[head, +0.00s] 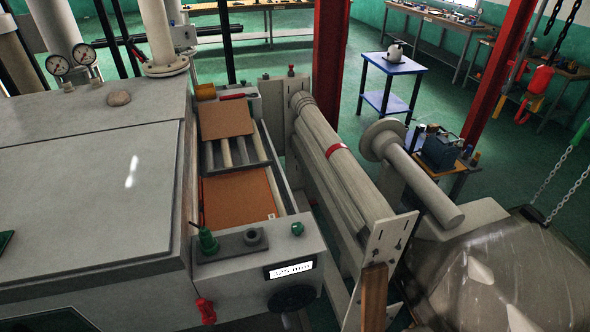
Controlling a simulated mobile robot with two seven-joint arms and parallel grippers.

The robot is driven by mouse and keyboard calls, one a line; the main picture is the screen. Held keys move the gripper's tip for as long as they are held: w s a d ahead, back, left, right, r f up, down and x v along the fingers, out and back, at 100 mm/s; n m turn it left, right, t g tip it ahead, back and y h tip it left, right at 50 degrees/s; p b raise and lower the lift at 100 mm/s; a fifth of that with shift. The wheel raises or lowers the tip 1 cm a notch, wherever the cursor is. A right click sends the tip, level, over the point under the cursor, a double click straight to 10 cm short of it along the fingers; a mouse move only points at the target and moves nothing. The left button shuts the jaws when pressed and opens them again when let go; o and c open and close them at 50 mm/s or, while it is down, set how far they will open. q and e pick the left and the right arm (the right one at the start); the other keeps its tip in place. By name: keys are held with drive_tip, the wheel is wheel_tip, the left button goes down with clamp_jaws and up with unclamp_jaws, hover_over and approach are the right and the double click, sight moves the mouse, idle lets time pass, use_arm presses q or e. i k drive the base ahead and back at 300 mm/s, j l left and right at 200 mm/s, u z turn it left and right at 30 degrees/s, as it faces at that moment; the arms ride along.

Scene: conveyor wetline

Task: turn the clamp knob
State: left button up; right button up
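Several knob-like parts sit on the front end of the grey roller-line frame (240,262) in the head view, and I cannot tell for certain which is the clamp knob. A dark round knob (292,299) is below the small display reading about 325 mm (290,269). A small green knob (297,229) is on the top right corner. A green handled part (207,240) stands upright on the top left. A red part (205,311) hangs on the front face at lower left. Neither of my grippers is in view.
Brown sheets (240,197) lie on the rollers. Long grey rolls (340,165) and an upright plate (388,250) stand close on the right. A large shiny wrapped roll (500,275) fills the lower right, beside hanging chains (570,180). A grey cabinet (90,200) blocks the left.

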sight(297, 227)
drive_tip(key=i+u, duration=0.7)
drive_tip(key=l+u, duration=0.8)
drive_tip(key=l, duration=0.2)
drive_tip(key=l+u, duration=0.35)
drive_tip(key=k+l+u, duration=0.2)
drive_tip(key=l+u, duration=0.2)
drive_tip(key=l, duration=0.15)
